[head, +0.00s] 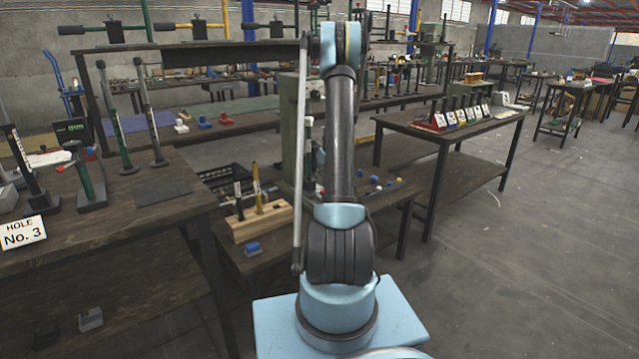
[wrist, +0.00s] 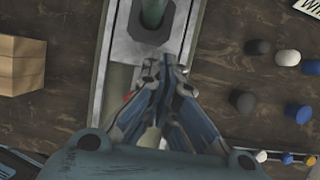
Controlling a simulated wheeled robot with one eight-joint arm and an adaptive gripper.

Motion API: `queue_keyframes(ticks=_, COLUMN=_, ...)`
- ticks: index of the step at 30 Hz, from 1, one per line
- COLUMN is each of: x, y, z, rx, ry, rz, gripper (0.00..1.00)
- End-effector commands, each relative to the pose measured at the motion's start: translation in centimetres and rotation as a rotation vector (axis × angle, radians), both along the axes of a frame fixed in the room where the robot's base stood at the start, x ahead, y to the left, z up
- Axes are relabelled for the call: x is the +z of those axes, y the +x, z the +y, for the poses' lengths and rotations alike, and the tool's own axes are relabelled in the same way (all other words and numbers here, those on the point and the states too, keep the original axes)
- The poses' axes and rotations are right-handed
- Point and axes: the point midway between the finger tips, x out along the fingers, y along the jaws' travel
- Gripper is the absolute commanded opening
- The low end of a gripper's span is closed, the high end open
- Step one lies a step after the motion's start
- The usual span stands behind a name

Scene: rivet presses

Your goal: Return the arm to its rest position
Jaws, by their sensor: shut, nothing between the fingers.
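My gripper (wrist: 163,68) is in the wrist view, pointing down with its fingers together and nothing between them. Below it is a pale metal press base (wrist: 118,45) on a dark wooden table, with a round green part (wrist: 153,12) just beyond the fingertips. I cannot tell whether the fingers touch the press. In the head view my blue and black arm stands upright in the middle and bends over at the top. My gripper is hidden there. A green press column (head: 289,125) stands behind the arm.
Several black, white and blue knobs (wrist: 288,57) lie right of the press. In the head view, a wooden block (head: 262,222) holds upright tools, a dark table (head: 100,215) stands left, and open floor (head: 520,240) lies right.

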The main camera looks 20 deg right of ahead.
Motion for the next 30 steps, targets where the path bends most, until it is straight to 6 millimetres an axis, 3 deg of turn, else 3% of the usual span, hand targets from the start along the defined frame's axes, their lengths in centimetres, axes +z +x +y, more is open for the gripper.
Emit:
queue_keyframes(ticks=6, x=3.1, y=-1.0, z=-0.6, rx=0.0, ry=-0.002, rz=0.004, gripper=0.0)
queue_keyframes(ticks=17, x=5.8, y=-2.1, z=-0.5, rx=0.028, ry=-0.013, rz=0.003, gripper=0.0)
queue_keyframes(ticks=23, x=9.1, y=-5.3, z=1.7, rx=0.197, ry=-0.079, rz=-0.009, gripper=0.0)
queue_keyframes(ticks=30, x=13.4, y=-10.7, z=4.9, rx=0.474, ry=-0.184, rz=-0.026, gripper=0.0)
